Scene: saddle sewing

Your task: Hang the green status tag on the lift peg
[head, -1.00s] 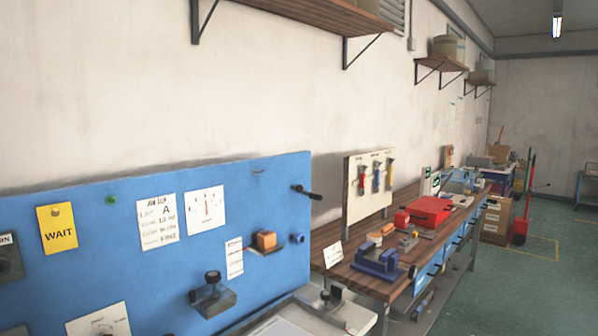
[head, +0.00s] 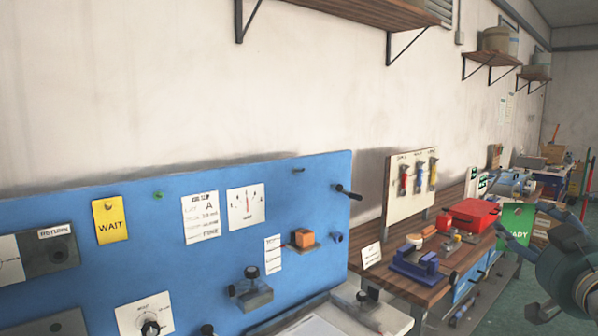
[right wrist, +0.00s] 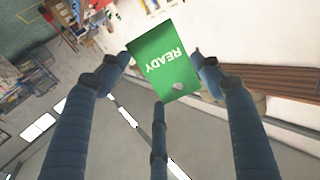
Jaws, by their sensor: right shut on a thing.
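The green READY tag (head: 517,216) is at the right of the head view, held in my right gripper (head: 524,224). In the right wrist view the tag (right wrist: 160,62) sits between the blue-grey fingers, with a round hole near one end. A small green peg (head: 158,195) sticks out of the blue board, right of the yellow WAIT tag (head: 110,220). No label shows which peg is the lift peg. The green tag is well to the right of the board, apart from it. My left gripper is out of view.
A wooden workbench (head: 430,290) with a blue vise (head: 415,265) and red case (head: 470,213) stands to the right. Shelves (head: 370,15) hang above.

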